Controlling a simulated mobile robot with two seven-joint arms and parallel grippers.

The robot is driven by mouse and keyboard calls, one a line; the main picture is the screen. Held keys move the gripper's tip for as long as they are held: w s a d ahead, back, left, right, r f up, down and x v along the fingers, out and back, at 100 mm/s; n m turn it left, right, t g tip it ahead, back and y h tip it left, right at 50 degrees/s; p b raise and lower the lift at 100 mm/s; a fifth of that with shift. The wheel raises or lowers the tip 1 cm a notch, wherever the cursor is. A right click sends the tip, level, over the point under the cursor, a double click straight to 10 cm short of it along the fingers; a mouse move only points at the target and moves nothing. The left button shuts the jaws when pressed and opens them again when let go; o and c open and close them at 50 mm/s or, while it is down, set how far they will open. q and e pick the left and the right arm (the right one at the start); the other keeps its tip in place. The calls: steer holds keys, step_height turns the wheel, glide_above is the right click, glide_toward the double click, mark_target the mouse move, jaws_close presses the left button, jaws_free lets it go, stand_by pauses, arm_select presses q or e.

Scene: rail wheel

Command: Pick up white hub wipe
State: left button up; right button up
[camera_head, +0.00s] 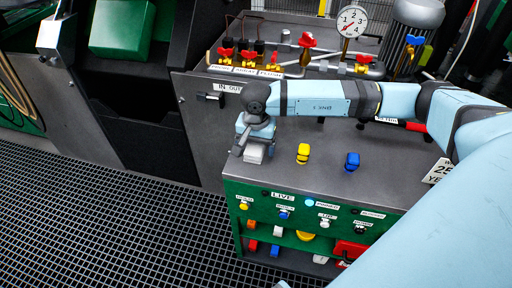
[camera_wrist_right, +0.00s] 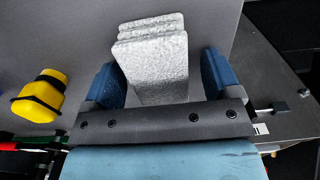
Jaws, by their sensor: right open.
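The white hub wipe (camera_head: 255,155) is a folded, layered pale block lying on the grey top of the cabinet, near its left edge. It shows larger in the right wrist view (camera_wrist_right: 155,62), with a speckled surface. My right gripper (camera_head: 252,138) is above the wipe in the head view. In the right wrist view the gripper (camera_wrist_right: 160,82) is open, with one blue finger on each side of the wipe and a visible gap at each side. The gripper's palm hides the wipe's near end. My left gripper is not in view.
A yellow strapped item (camera_head: 303,153) and a blue one (camera_head: 352,161) stand right of the wipe; the yellow one also shows in the wrist view (camera_wrist_right: 38,97). Valves and a pressure gauge (camera_head: 351,21) stand behind. A grated floor (camera_head: 120,220) lies left.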

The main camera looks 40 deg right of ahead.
steer(key=c, duration=1)
steer(key=shift+r, duration=0.15)
step_height(320, 180, up, 20)
steer(key=shift+f+p, duration=0.1)
steer(key=shift+p, duration=0.75)
